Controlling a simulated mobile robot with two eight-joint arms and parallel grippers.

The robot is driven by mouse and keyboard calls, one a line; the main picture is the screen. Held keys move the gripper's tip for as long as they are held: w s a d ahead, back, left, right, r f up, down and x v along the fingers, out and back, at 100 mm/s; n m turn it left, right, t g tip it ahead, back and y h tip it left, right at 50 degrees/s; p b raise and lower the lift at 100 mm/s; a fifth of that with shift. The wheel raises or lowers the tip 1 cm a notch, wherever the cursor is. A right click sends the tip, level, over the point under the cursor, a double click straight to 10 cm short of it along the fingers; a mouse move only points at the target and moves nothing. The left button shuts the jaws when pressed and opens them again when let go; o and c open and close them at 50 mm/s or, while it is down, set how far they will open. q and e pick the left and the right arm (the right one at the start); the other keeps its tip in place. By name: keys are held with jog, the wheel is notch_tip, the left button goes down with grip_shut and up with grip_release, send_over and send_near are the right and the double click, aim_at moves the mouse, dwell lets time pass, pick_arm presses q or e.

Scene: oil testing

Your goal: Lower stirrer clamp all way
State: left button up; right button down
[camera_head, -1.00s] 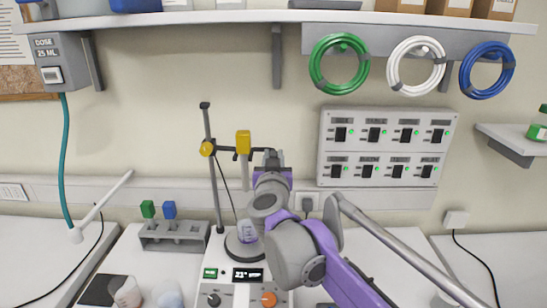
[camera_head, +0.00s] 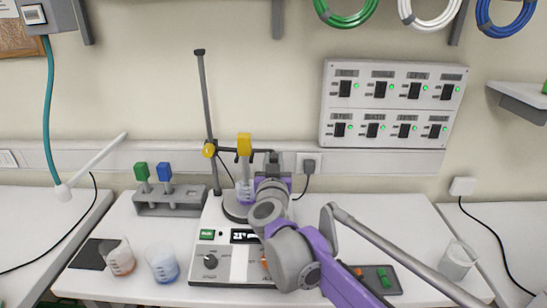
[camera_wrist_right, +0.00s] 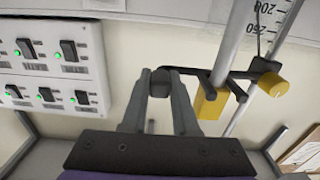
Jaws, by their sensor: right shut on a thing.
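The stirrer clamp is a dark horizontal bar with a yellow knob (camera_head: 209,150) at the stand pole (camera_head: 206,100) and a yellow block (camera_head: 244,145). It sits on the lower part of the pole, with much bare pole above. Below the block, a shaft reaches down to a clear beaker (camera_head: 243,188) on the stirring hotplate (camera_head: 218,262). My right gripper (camera_head: 271,164) is shut on the dark end (camera_wrist_right: 165,84) of the clamp bar. The yellow block (camera_wrist_right: 207,103) hangs beside the fingers in the right wrist view. My left gripper is not in view.
A rack (camera_head: 172,202) with green and blue caps stands left of the hotplate. Two beakers (camera_head: 120,258) (camera_head: 163,266) stand at the front left. A switch panel (camera_head: 393,105) is on the wall to the right. A clear beaker (camera_head: 457,262) stands far right.

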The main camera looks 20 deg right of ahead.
jog(key=shift+f, duration=0.1)
jog(key=c, duration=0.7)
grip_release()
jog(key=v, duration=1)
jog(key=shift+s+a, duration=0.1)
jog(key=shift+s, duration=0.3)
